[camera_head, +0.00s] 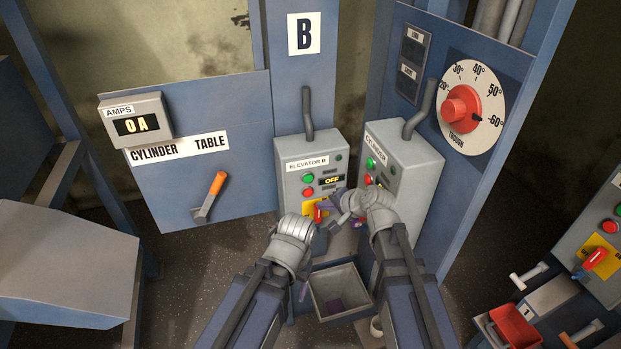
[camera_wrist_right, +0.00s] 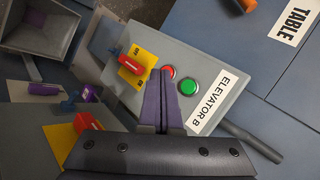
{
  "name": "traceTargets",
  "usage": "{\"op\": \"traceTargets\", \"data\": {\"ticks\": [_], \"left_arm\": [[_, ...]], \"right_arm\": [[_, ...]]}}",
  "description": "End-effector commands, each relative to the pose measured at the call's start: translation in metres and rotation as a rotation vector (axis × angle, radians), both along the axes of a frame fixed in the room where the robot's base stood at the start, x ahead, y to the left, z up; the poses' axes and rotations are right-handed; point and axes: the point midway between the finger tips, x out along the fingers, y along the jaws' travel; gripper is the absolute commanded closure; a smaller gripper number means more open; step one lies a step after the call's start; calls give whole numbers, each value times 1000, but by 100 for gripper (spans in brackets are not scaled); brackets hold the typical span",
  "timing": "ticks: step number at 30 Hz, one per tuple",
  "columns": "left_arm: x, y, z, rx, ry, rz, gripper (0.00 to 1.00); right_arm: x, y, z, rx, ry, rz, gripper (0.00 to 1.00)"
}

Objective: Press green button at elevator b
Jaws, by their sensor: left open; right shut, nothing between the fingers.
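The elevator B box (camera_head: 290,168) carries a green button (camera_head: 307,180) with a red button (camera_head: 308,193) below it. Its display (camera_head: 333,180) reads OFF. My right gripper (camera_head: 337,200) is shut and empty, in front of this box's lower part. In the right wrist view its purple fingers (camera_wrist_right: 169,98) lie over the panel, tips beside the red button (camera_wrist_right: 168,72). The green button (camera_wrist_right: 188,87) is just right of the fingers there, uncovered. I cannot tell whether the tips touch the panel. My left gripper (camera_head: 304,290) is open, lower down, mostly hidden by its arm.
The cylinder box (camera_head: 415,150) stands close on the right. A red switch (camera_head: 318,213) on a yellow plate is below the elevator buttons. An open grey bin (camera_head: 322,298) is below. The cylinder table panel (camera_head: 230,105), with an orange lever (camera_head: 217,184), is left.

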Motion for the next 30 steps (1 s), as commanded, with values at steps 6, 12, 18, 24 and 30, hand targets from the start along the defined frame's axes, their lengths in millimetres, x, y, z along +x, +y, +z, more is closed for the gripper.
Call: {"op": "traceTargets", "data": {"ticks": [6,12,18,24,30], "left_arm": [[0,0,0,0,0,0,32],[0,0,0,0,0,0,32],[0,0,0,0,0,0,32],[0,0,0,0,0,0,32],[0,0,0,0,0,0,32]], "right_arm": [[1,0,0,-2,0,1,100],[11,3,0,-3,0,2,100],[32,10,0,-3,0,2,100],[59,19,0,-2,0,3,100],[79,26,0,-2,0,3,100]]}}
